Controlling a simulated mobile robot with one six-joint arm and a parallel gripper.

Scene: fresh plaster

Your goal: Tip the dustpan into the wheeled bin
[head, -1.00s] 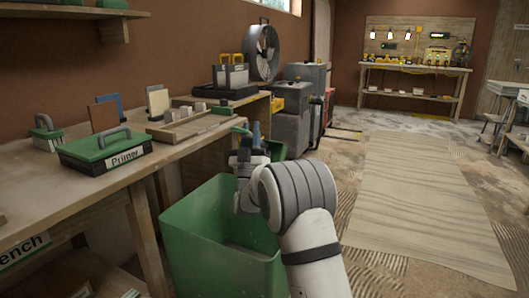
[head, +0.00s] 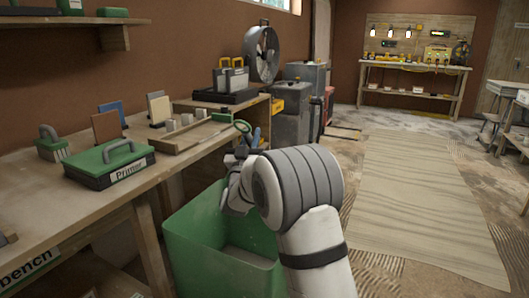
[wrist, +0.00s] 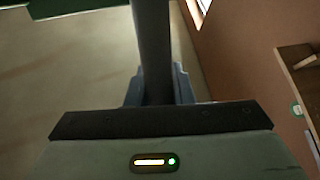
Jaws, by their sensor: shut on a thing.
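The wheeled bin (head: 190,245) is a green, open-topped box in front of the bench, in the lower middle of the head view. Its wheels are not in sight. My gripper (head: 250,142) is above the bin's far side, shut on a dark grey handle (wrist: 153,45) that runs between the fingers in the wrist view. I take this as the dustpan's handle. A dark green edge (wrist: 70,8), probably its pan, shows at the top left there. The pan's contents are hidden.
The workbench (head: 75,215) runs along the left with a Primer box (head: 110,165), a brush (head: 52,145) and a wooden tray (head: 185,140). Grey cabinets (head: 292,122) stand beyond. The floor at right is open, with a pale sheet (head: 410,200).

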